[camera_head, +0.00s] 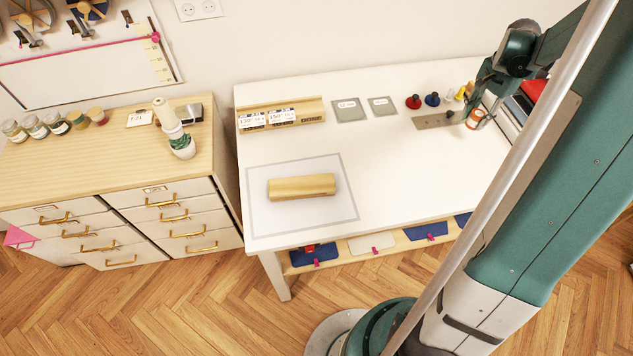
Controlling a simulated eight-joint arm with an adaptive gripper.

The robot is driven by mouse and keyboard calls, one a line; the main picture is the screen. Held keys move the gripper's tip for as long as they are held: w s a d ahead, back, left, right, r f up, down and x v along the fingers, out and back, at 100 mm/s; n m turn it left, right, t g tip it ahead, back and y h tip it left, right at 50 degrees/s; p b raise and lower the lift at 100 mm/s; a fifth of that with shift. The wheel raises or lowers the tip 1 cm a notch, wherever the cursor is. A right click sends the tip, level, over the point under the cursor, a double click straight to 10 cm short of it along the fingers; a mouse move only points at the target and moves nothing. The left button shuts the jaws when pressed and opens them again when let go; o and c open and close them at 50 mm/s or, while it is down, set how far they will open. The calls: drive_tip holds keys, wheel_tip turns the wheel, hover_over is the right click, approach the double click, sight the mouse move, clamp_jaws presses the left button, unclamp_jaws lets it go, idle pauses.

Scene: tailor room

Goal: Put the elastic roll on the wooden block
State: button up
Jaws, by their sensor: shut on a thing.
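The wooden block (301,187) is a long pale piece lying inside a grey outlined rectangle (342,216) on the left front of the white table. My gripper (480,112) is low over the right back part of the table, well apart from the block. It is shut on a small orange and white roll (474,124), which looks like the elastic roll. The fingers partly cover the roll. I cannot tell whether the roll still touches what is under it.
A grey-brown plate (433,121) lies close left of the roll. Red (413,102) and blue (432,99) spools stand behind it. Two grey cards (350,109) and a wooden holder (281,114) line the back. The white table's (390,165) middle is clear.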

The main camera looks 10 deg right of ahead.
drive_tip(key=w+a+r+n, duration=0.1)
drive_tip(key=w+a+n, duration=0.1)
drive_tip(key=a, duration=0.6)
drive_tip(key=w+a+r+n, duration=0.1)
drive_tip(key=w+a+n, duration=0.1)
drive_tip(key=a, duration=0.6)
drive_tip(key=r+n, duration=0.2)
drive_tip(key=n, duration=1.1)
hover_over(302, 185)
drive_tip(key=shift+f, duration=0.1)
drive_tip(key=shift+f, duration=2.9)
drive_tip(key=shift+f, duration=0.1)
drive_tip(key=shift+f, duration=1.95)
